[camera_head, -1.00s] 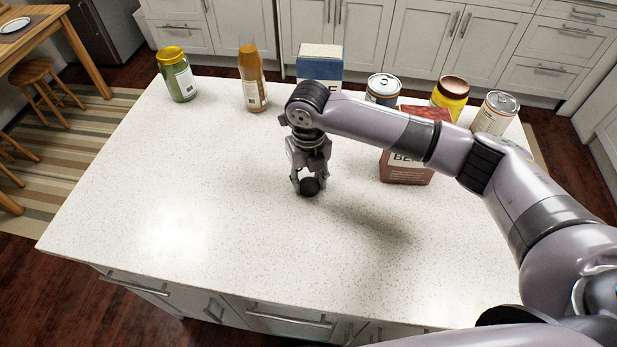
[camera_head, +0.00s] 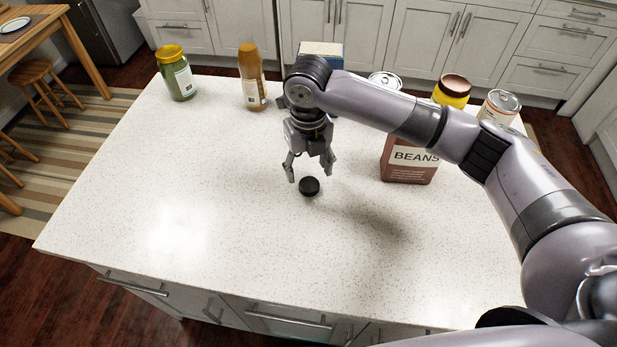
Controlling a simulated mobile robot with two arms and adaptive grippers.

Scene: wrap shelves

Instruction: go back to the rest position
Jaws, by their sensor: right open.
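My right gripper (camera_head: 310,172) is open and empty, pointing down above the white speckled counter (camera_head: 180,220). A small round black object (camera_head: 309,186) lies on the counter just below its fingertips, apart from them. My right arm comes in from the right side and crosses over the counter. My left gripper is not in view.
My arm partly hides several. The front left is clear.

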